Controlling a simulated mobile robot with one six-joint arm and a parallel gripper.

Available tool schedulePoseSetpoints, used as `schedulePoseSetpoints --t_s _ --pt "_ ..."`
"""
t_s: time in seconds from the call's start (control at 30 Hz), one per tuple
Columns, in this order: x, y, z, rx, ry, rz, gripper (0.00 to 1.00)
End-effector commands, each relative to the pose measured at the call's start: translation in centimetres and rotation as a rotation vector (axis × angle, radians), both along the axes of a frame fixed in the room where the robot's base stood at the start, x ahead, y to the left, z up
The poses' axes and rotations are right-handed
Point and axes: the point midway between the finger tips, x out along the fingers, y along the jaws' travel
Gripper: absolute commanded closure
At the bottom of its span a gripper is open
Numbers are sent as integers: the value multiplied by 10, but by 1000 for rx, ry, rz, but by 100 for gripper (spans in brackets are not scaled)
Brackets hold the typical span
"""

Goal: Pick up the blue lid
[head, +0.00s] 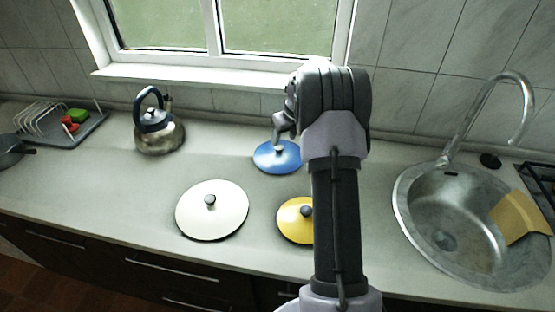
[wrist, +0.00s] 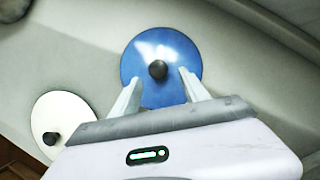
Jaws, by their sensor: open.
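The blue lid (head: 277,157) with a dark round knob lies on the countertop near the wall, below the window. In the wrist view the blue lid (wrist: 161,52) is straight ahead, its dark knob (wrist: 158,69) just beyond and between the fingertips. My gripper (wrist: 158,82) is open, with the two pale fingers apart and nothing between them but the view of the lid. In the head view my gripper (head: 281,138) is over the lid, close to its knob. Whether the fingers touch the lid cannot be told.
A white lid (head: 212,210) and a yellow lid (head: 296,221), partly hidden by my arm, lie nearer the front edge. A kettle (head: 158,129) and a dish rack (head: 62,126) stand left. A sink (head: 447,228) with a tap (head: 480,105) is right.

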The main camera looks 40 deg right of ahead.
Motion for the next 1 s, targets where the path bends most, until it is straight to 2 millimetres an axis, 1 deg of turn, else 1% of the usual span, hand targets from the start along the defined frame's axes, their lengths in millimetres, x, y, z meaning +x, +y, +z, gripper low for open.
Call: schedulePoseSetpoints --t_s 0.03,0.17,0.33,0.4,0.6,0.67,0.8,0.87,0.9,1.0 --pt "2 0 -7 0 1 0 47" --pt "6 0 -16 -1 -1 1 47" --pt "16 0 -49 0 1 1 47" --pt "20 -1 -59 0 1 1 47" --pt "22 -1 -58 0 0 1 47" --pt "22 -1 -58 0 0 1 57" --pt "22 -1 -58 -1 0 2 84" --pt "22 -1 -58 -1 0 2 96" --pt "22 -1 -58 -1 0 2 100" --pt "22 -1 -58 -2 -1 1 100"
